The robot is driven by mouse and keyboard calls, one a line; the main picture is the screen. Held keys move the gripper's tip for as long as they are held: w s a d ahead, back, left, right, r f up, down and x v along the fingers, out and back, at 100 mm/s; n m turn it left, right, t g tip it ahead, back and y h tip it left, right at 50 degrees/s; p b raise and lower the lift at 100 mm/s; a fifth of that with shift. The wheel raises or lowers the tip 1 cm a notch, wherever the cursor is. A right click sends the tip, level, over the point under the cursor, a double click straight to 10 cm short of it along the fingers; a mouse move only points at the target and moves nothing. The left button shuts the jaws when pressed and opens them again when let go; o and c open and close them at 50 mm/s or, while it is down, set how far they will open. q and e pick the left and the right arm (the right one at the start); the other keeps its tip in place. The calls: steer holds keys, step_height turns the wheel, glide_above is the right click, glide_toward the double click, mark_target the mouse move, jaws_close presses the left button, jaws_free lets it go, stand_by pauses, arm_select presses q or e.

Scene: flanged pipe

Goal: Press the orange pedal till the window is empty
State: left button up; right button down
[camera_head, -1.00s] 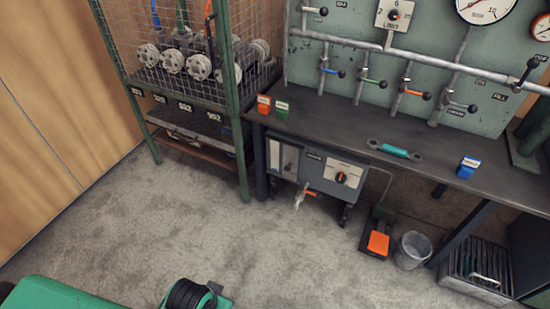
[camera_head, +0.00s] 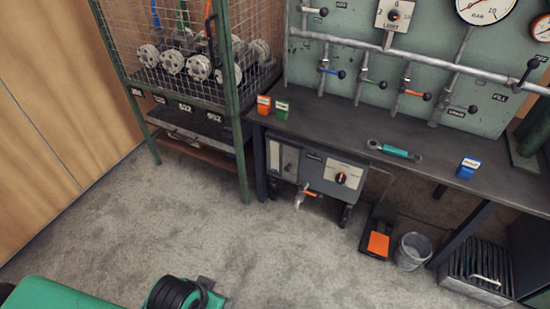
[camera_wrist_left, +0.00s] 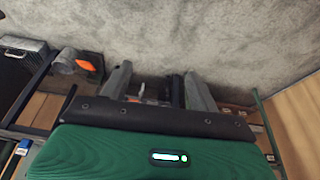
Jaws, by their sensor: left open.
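The orange pedal (camera_head: 378,244) sits on a dark base on the floor under the bench, and nothing touches it. It also shows as an orange patch in the left wrist view (camera_wrist_left: 86,65). A grey unit (camera_head: 315,172) under the bench has a pale upright window (camera_head: 289,159) on its left side; its contents are too small to tell. My left gripper (camera_wrist_left: 160,88) is open and apart from the pedal, with its fingers spread over the scene below. In the head view only my green and black arm shows at the bottom left. My right gripper is not in view.
A mesh bin (camera_head: 412,250) stands right beside the pedal. The unit has a tap (camera_head: 301,198) and a dial (camera_head: 341,178). A slatted crate (camera_head: 478,270) is at the lower right. A wire-mesh rack (camera_head: 190,60) stands left. The floor (camera_head: 260,250) in front is clear.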

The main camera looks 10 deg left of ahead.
arm_select(q)
step_height(320, 180, down, 21)
steer(key=s+g+p, duration=0.2)
steer(key=s+p, duration=0.1)
steer(key=p, duration=0.7)
steer(key=s+a+f+p, duration=0.4)
steer(key=s+f+p, duration=0.2)
steer(key=s, duration=0.6)
step_height(320, 180, down, 2)
steer(key=shift+a+f+g+y+p, duration=0.25)
steer(key=shift+a+g+y+p, duration=0.05)
steer(key=shift+y, duration=0.1)
